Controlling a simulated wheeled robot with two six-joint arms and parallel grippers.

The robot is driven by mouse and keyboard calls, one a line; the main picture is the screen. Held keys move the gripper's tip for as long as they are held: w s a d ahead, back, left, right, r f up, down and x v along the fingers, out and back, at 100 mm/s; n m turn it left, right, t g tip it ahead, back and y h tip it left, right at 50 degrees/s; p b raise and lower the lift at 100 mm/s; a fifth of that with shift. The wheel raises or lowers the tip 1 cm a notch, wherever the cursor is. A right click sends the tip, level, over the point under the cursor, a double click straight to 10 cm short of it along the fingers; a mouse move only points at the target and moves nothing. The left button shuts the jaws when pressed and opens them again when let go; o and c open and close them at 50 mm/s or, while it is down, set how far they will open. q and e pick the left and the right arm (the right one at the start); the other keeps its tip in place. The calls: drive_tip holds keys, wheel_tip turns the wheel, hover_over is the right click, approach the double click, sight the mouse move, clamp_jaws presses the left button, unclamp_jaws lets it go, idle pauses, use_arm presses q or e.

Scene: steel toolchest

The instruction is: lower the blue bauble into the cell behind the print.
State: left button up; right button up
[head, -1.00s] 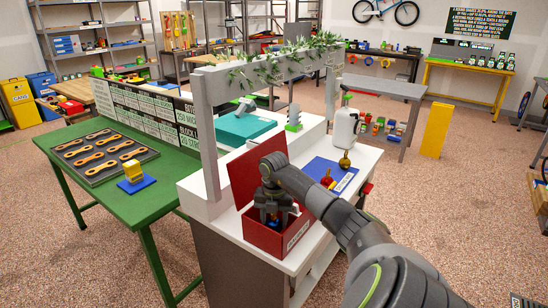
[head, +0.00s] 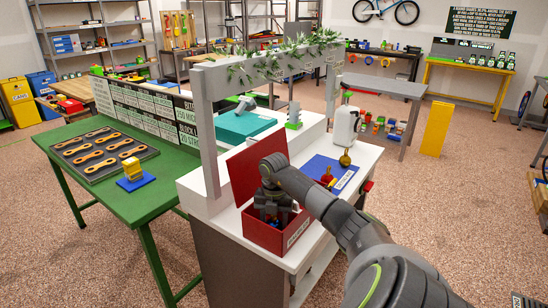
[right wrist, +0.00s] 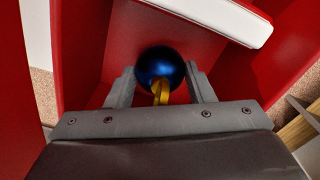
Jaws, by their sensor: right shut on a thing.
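The blue bauble (right wrist: 160,66) hangs between the two fingers of my right gripper (right wrist: 161,88) in the right wrist view, its gold cap and loop towards me. The gripper is shut on it. In the head view my right gripper (head: 273,214) points down into the open red box (head: 270,238), and the bauble is hidden there. Red walls surround the bauble in the wrist view; I cannot tell whether it touches the floor. A print on a white label (head: 298,231) is on the box's front wall. My left gripper is not in view.
The raised red lid (head: 255,172) stands behind the gripper. A blue mat (head: 325,172) with a red and a gold bauble (head: 345,160) lies to the right on the white bench. A grey post (head: 207,140) rises at the left. A white jug (head: 345,125) stands behind.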

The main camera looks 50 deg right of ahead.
drive_tip(key=o, duration=0.8)
drive_tip(key=shift+c, duration=0.2)
wheel_tip(320, 180, up, 11)
drive_tip(key=shift+f+b, duration=0.1)
drive_tip(key=shift+b, duration=0.6)
wheel_tip(320, 180, up, 6)
drive_tip(key=p, duration=0.4)
drive_tip(key=shift+r, duration=0.25)
